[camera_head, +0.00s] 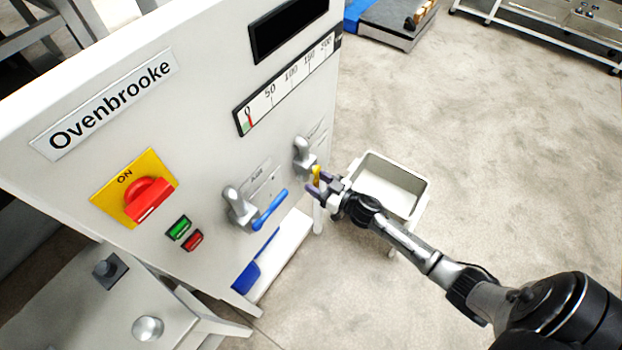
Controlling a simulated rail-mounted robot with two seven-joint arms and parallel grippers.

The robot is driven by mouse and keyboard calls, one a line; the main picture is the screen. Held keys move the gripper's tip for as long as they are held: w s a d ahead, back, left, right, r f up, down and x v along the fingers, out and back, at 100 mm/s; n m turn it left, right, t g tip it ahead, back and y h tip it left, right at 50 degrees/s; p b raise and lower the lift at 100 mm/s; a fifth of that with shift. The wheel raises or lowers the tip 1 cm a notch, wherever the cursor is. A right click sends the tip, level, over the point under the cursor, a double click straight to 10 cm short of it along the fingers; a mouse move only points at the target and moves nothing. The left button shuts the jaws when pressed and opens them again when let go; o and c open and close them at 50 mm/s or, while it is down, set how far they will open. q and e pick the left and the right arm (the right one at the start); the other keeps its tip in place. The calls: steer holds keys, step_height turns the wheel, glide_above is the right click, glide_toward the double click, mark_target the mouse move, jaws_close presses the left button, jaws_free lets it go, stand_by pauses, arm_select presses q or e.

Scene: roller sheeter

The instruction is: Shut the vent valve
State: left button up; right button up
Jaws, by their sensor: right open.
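Two grey valves stick out of the white panel's front. The one at the right (303,155) has a yellow handle (317,173); its label is too small to read, so I cannot tell by name that it is the vent valve. The other (237,205) has a blue handle (270,209) slanting up to the right, with a small label that looks like "AUX". My left gripper is not in view.
The white panel (200,100) carries a red rotary switch (148,199) on a yellow plate, a green button (179,228), a red button (193,240) and a scale (288,84). A grey-white bin (420,193) stands behind my right gripper.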

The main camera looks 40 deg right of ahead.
steer(key=shift+x, duration=1.15)
steer(key=shift+c, duration=0.4)
jaws_close()
